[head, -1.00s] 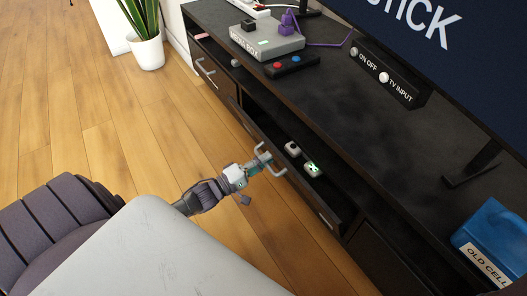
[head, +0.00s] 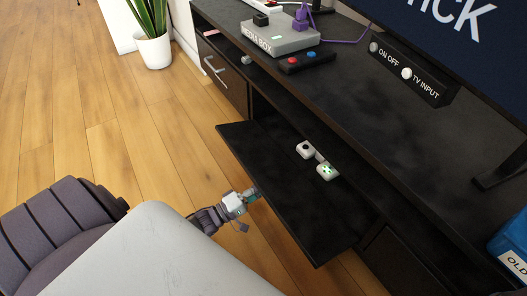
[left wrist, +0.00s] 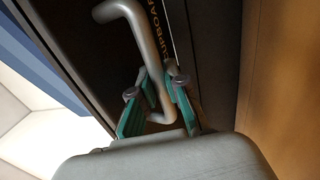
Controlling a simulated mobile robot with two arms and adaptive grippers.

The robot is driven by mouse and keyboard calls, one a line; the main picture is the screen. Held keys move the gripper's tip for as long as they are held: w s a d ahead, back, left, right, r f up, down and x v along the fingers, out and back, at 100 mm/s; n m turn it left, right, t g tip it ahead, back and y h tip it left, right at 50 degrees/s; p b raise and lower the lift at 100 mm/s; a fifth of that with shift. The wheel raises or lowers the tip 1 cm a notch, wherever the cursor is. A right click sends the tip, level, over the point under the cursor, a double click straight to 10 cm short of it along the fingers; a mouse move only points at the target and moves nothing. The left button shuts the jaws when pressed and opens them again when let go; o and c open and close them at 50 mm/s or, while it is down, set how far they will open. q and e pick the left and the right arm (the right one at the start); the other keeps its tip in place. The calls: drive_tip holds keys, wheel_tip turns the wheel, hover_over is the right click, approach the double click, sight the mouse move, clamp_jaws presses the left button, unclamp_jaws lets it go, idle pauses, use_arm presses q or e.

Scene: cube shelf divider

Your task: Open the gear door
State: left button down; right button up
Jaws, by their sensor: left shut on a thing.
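The black flap door (head: 290,195) of the low console is folded down and lies roughly level, sticking out from the front. In the head view, my left gripper (head: 253,194) is at the door's outer edge. In the left wrist view, the teal fingers of my left gripper (left wrist: 154,90) are shut on the grey bar handle (left wrist: 146,38) on the door's dark front, beside partly hidden orange lettering. The handle is hidden in the head view. My right gripper is not in view.
A white game controller (head: 326,171) lies in the opened compartment. The console top carries a grey media box (head: 278,37), a black switch box (head: 410,74) and a blue container (head: 510,240) at right. A potted plant (head: 153,50) stands on open wooden floor at left.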

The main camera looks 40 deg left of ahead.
use_arm(q)
drive_tip(key=shift+w+d+f+b, duration=0.15)
drive_tip(key=shift+f+b, duration=0.35)
drive_tip(key=shift+f, duration=0.3)
drive_tip(key=shift+w+a+f+b, duration=0.1)
drive_tip(key=shift+f+b, duration=0.4)
drive_tip(key=shift+f, duration=0.3)
drive_tip(key=c, duration=1.2)
unclamp_jaws()
drive_tip(key=shift+c, duration=0.2)
drive_tip(key=shift+s, duration=0.1)
drive_tip(key=v, duration=0.7)
drive_tip(key=shift+s, duration=0.15)
